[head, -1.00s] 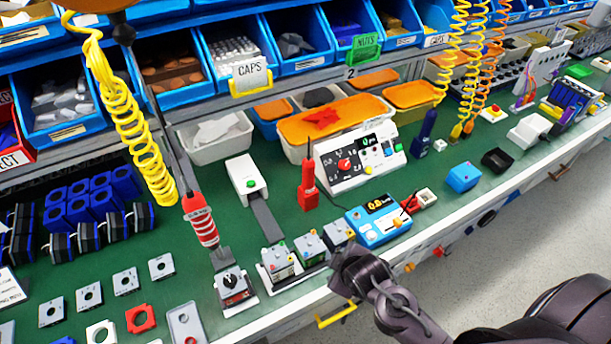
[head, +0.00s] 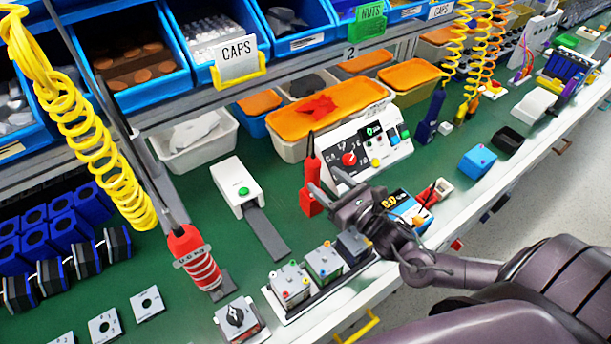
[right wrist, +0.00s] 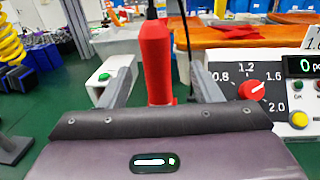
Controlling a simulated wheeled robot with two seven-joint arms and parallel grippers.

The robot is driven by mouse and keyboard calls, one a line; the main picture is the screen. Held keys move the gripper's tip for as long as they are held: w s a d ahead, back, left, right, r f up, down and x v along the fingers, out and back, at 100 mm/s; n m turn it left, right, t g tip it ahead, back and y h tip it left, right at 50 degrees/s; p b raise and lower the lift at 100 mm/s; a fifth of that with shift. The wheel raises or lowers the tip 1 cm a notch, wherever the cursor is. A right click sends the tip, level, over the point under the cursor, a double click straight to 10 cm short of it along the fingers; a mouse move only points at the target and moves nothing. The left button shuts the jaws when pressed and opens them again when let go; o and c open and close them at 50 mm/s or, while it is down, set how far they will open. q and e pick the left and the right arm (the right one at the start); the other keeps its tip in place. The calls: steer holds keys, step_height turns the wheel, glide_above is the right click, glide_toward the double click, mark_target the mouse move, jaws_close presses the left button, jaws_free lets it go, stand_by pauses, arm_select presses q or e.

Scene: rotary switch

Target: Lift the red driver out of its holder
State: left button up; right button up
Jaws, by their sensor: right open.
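The red driver (head: 310,192) stands upright on the green bench, left of the dial panel; its thin shaft or cable points up. It also shows large in the right wrist view (right wrist: 156,62), with its lower end partly hidden. My right gripper (head: 322,180) is open at the driver from the right. In the right wrist view its two fingers (right wrist: 160,82) appear on either side of the driver, with gaps at both sides. I cannot tell how deep the driver sits between them. The holder is not clearly visible. My left gripper is not in view.
The dial panel (head: 368,150) stands close behind and right of my gripper. A blue meter (head: 405,203) is partly hidden by my wrist. Small grey switch boxes (head: 323,262) sit in front. A white box with a green button (head: 236,187) and a striped red tool (head: 194,260) are left.

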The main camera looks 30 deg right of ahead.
mark_target(308, 167)
steer(key=shift+p+x, duration=0.3)
steer(key=shift+x, duration=0.9)
steer(key=p+x, duration=0.1)
steer(key=x, duration=0.3)
steer(key=shift+w+a+r, duration=0.1)
steer(key=shift+w+a, duration=0.05)
steer(key=shift+a, duration=0.1)
steer(key=shift+w, duration=0.25)
steer(key=shift+c, duration=0.6)
steer(key=shift+s, duration=0.1)
steer(key=c, duration=0.5)
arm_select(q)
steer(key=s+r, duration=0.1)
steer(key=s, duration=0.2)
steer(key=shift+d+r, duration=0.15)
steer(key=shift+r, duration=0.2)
arm_select(e)
jaws_close()
